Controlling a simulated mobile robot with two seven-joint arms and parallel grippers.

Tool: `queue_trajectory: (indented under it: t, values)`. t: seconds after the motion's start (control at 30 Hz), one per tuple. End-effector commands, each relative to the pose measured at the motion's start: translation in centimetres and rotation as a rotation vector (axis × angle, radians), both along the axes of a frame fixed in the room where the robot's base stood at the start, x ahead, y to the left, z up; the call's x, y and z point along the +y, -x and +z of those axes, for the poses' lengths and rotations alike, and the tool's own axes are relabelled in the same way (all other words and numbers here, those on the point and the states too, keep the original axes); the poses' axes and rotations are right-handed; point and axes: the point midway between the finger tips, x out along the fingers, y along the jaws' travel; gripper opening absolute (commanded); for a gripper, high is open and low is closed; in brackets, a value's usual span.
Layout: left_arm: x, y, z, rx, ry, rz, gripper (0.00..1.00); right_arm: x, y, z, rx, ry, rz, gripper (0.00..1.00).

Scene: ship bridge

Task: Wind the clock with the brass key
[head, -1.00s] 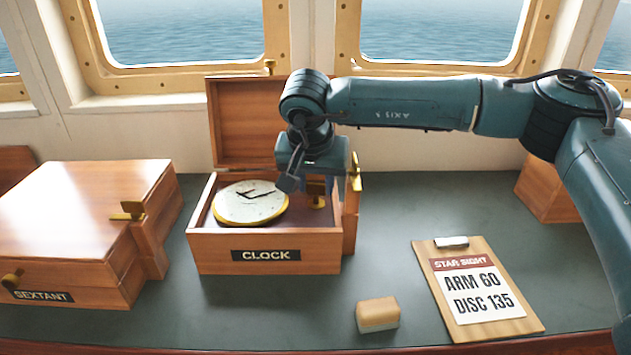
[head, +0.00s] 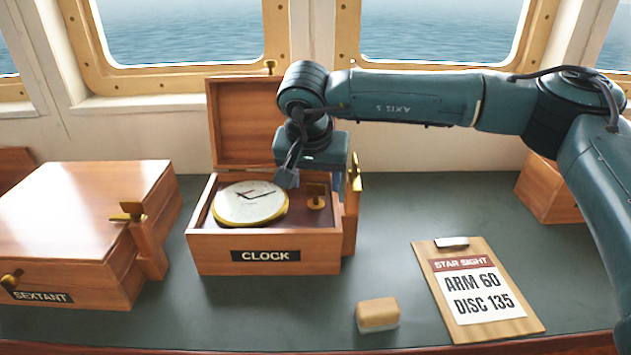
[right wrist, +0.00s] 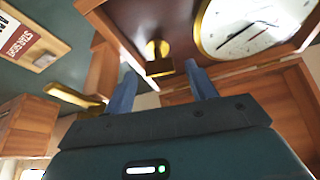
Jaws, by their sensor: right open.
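The white clock (head: 250,203) with a gold rim and dark hands lies face up in the open wooden clock box (head: 210,258). A brass piece that looks like the key (head: 316,196), with a flat grip and round base, stands in the box right of the dial. It also shows in the right wrist view (right wrist: 158,62). My right gripper (head: 325,178) is over the back right of the box. In the right wrist view my right gripper (right wrist: 160,78) has its fingers apart, the brass key showing between and beyond them, with nothing held. My left gripper is out of view.
Another brass piece (head: 355,172) rises at the clock box's right side. A closed sextant box (head: 80,205) is at left. A sponge-like block (head: 377,314) and a clipboard (head: 478,290) lie in front. The raised lid (head: 240,125) stands behind the clock.

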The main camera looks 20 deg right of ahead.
Motion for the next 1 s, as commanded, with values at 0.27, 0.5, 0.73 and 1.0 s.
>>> queue_trajectory:
  t: [0.27,0.5,0.73,1.0]
  values:
    - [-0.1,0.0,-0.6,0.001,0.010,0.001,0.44,1.0,2.0,5.5,-0.005,-0.001,0.001,0.56]
    - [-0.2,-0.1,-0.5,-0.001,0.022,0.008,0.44,1.8,3.5,9.6,-0.003,-0.001,0.000,0.56]
    - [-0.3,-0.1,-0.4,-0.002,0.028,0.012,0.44,2.0,4.1,11.0,0.000,0.000,-0.001,0.56]
    - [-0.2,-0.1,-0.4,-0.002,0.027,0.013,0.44,2.0,4.1,11.0,0.000,0.000,-0.001,0.54]
